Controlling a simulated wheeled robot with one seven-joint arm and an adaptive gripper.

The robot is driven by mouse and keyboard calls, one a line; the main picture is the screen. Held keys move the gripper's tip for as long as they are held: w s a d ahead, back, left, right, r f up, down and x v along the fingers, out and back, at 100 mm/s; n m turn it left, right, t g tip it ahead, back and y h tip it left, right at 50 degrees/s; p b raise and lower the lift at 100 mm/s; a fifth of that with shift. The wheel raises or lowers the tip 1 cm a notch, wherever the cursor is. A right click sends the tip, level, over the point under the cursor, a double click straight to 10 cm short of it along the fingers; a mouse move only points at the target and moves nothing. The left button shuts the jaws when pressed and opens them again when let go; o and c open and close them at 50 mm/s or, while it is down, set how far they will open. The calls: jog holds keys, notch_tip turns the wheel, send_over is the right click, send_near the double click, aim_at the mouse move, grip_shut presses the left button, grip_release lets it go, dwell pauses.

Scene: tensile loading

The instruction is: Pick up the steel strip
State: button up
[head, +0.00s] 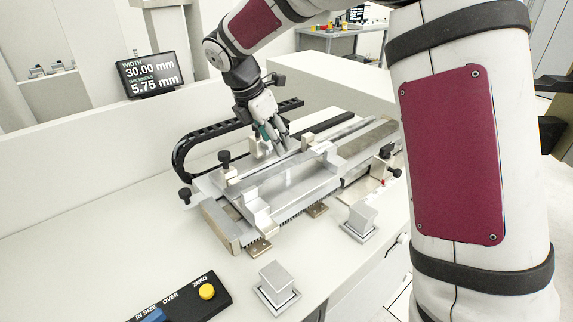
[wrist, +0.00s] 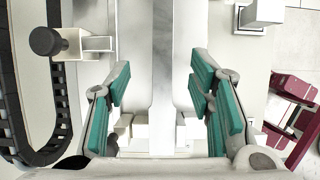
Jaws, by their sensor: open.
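My gripper (head: 277,142) is low over the back side of a metal measuring fixture (head: 290,187) in the head view. In the wrist view my gripper (wrist: 161,88) is open, with teal finger pads apart on the left and right. A long, flat, pale grey strip (wrist: 164,45), apparently the steel strip, runs up the picture between the pads. Clear gaps show on both sides, and nothing is gripped. Its near end is hidden or merges with pale blocks near the bottom. In the head view I cannot clearly separate the strip from the fixture's metal parts.
Black knobs (wrist: 46,41) and blocks stand out from the fixture. A black cable chain (head: 181,157) curves behind it. A display (head: 151,75) reads width 30.00 mm, thickness 5.75 mm. Metal blocks (head: 277,281) and a button box (head: 184,302) stand in front. The bench's left side is clear.

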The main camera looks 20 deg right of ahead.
aim_at(287, 165)
jog(key=shift+s+p+x, duration=0.2)
jog(key=shift+p+x, duration=0.7)
jog(key=shift+x, duration=3.05)
grip_shut()
